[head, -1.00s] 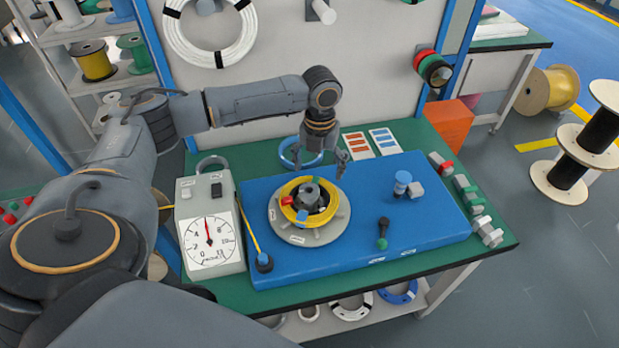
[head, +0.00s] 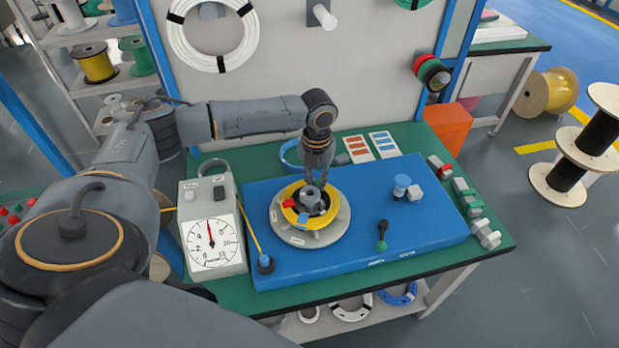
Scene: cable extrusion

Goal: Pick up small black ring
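My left gripper (head: 322,183) points down just behind and above the yellow cable coil (head: 294,212) on the grey round holder (head: 327,234). Its fingers look close together from this angle. I cannot tell whether they are open or shut, or whether they touch anything. Inside the coil is a dark grey hub (head: 309,196) with dark parts around it. A black ring (head: 437,76) hangs with a red and a green one on a wall peg at the right. I cannot tell whether it is the small black ring. My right gripper is out of view.
The holder stands on a blue board (head: 424,227) on the green table (head: 330,293). A dial gauge box (head: 211,240) is at the left. A blue ring (head: 289,154) lies behind the board.

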